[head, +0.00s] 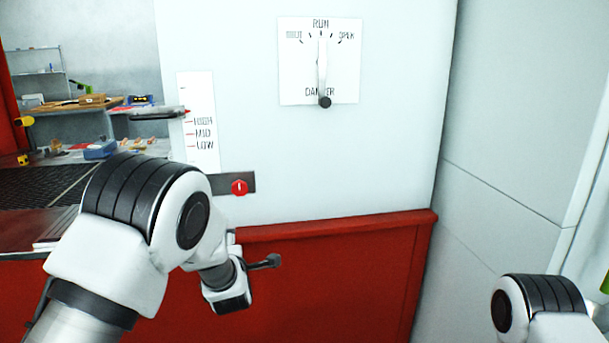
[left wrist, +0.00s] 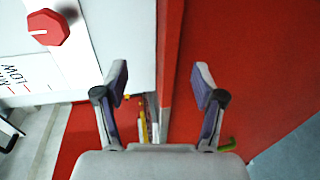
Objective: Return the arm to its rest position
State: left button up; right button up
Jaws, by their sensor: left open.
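My left arm (head: 150,225) comes in from the left and bends in front of the red lower panel. In the left wrist view my left gripper (left wrist: 160,80) is open, with its two fingers apart and nothing between them. The fingers are in front of the red panel and the edge of the white one. Only white and black links of my right arm (head: 540,305) show at the lower right of the head view, and its gripper is out of the picture.
A white wall carries a dial with a lever (head: 323,75), a level scale (head: 200,150) and a red knob (head: 239,187). The red panel (head: 340,270) juts out below. A dark mesh belt (head: 40,188) lies left. A grey wall (head: 500,130) stands right.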

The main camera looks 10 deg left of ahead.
pick_arm(q)
jog(key=s+a+f+m+g+h+p, duration=0.15)
jog(key=s+f+g, duration=0.25)
jog(key=s+f, duration=0.7)
jog(key=s+a+f+m+g+p, duration=0.1)
jog(key=s+a+f+m+g, duration=0.2)
jog(key=s+f, duration=0.85)
jog(key=s+d+f+m+g+h, duration=0.1)
jog(key=s+d+f+m+g, duration=0.1)
jog(key=s+m, duration=0.6)
jog(key=s+d+f+m+g+h, duration=0.1)
jog(key=s+f+m+g, duration=0.4)
jog(key=s, duration=1.2)
jog(key=m+g+h, duration=0.1)
jog(key=m, duration=0.2)
jog(key=shift+d, duration=0.35)
